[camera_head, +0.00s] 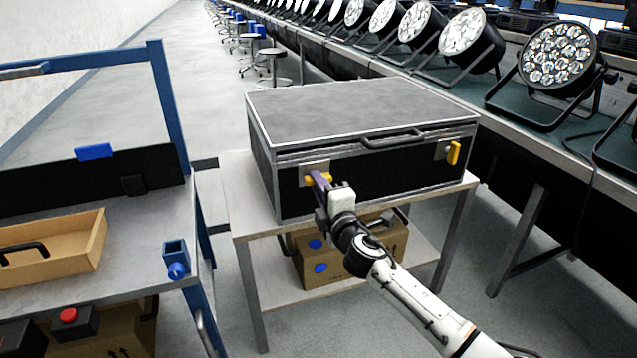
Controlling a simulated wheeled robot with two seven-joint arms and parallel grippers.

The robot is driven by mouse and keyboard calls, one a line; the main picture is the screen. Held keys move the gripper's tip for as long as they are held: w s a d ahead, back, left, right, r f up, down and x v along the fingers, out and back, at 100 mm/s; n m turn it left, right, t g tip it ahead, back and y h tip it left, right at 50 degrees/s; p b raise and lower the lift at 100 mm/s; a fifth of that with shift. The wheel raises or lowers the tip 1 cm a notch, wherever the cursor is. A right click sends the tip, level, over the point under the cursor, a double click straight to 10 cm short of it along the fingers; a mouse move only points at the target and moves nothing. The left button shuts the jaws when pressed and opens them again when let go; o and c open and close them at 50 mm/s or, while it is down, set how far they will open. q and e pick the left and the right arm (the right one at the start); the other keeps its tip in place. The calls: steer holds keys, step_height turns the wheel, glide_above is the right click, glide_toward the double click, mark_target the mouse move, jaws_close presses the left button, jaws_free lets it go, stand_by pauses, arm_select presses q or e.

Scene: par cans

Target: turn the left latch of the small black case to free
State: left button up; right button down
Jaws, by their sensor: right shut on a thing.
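The small black case (374,158) stands closed on a light table, with a grey lid top, metal edges and a handle (392,138) on its front. Its left latch (311,180) is yellow on a metal plate and partly hidden by my gripper; it looks roughly level. The right latch (453,153) is yellow and stands nearly upright. My right gripper (319,182) is at the left latch, shut on it, its arm coming in from the lower right. My left gripper is not in view.
The case's table (238,203) has a lower shelf with a cardboard box (345,262). A bench (135,268) with a wooden tray (85,250) stands left. A long counter with several par cans (558,55) runs along the right. Open floor (130,105) with stools lies behind.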

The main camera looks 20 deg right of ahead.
stand_by(0.3)
steer(key=c, duration=1.8)
jaws_free()
steer(key=shift+o, duration=0.2)
arm_select(q)
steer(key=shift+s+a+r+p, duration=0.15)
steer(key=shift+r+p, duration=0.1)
steer(key=shift+p, duration=0.75)
arm_select(e)
steer(key=s, duration=1)
steer(key=shift+s+d, duration=0.2)
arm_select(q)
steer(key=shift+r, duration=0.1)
arm_select(e)
steer(key=shift+f, duration=0.1)
